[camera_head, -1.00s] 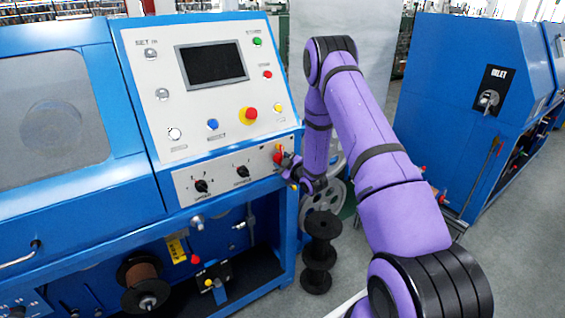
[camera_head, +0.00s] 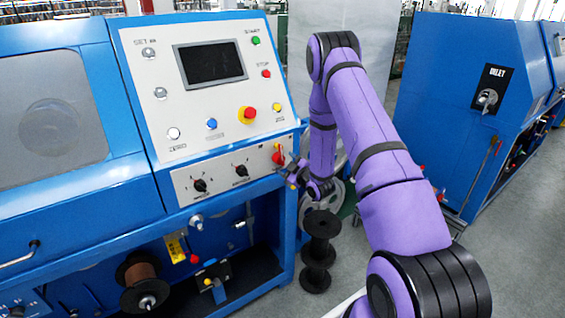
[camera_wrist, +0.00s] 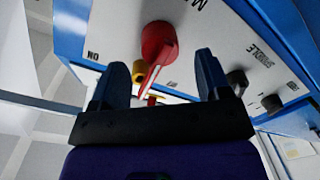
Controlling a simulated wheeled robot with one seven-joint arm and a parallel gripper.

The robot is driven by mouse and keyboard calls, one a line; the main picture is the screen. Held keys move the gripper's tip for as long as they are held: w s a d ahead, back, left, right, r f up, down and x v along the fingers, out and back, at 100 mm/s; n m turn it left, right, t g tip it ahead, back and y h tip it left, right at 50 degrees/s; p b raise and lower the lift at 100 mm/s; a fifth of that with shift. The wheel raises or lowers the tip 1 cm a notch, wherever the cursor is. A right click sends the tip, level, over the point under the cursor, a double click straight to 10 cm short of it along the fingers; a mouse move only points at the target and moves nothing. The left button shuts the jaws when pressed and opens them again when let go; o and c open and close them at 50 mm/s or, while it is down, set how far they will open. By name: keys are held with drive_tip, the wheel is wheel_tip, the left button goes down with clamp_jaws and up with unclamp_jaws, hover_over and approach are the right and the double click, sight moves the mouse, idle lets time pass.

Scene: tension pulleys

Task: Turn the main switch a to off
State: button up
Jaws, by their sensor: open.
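The main switch is a red rotary knob (camera_head: 278,155) at the right end of the lower grey strip on the blue machine. In the wrist view the red knob (camera_wrist: 158,45) stands out from the panel between the fingertips, its narrow handle pointing down toward the gripper. An "ON" label, seen upside down, is to its left; part of a label starting "MA" is above right. My gripper (camera_head: 293,171) is beside the panel's right end. In the wrist view its two dark fingers (camera_wrist: 160,70) are apart, with clear gaps to the knob; contact is not visible.
Two black knobs (camera_head: 200,185) sit left on the same strip; one black knob (camera_wrist: 237,78) shows right of the fingers. A yellow part (camera_wrist: 139,71) is close to the left finger. Black spools (camera_head: 320,240) stand below my arm. Another blue machine (camera_head: 440,110) is at right.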

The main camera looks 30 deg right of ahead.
sight(283, 162)
drive_tip(key=s, duration=0.7)
drive_tip(key=shift+d+r, duration=0.2)
drive_tip(key=shift+d, duration=0.05)
drive_tip(key=w+m, duration=0.6)
drive_tip(key=w, duration=0.1)
drive_tip(key=w+a+m, duration=0.1)
drive_tip(key=w+m, duration=0.1)
drive_tip(key=w, duration=0.2)
drive_tip(key=shift+w+f+m+t+h, duration=0.15)
drive_tip(key=shift+f+m+t+h, duration=0.15)
drive_tip(key=shift+f+m, duration=0.1)
drive_tip(key=c, duration=1.3)
drive_tip(key=shift+o, duration=0.2)
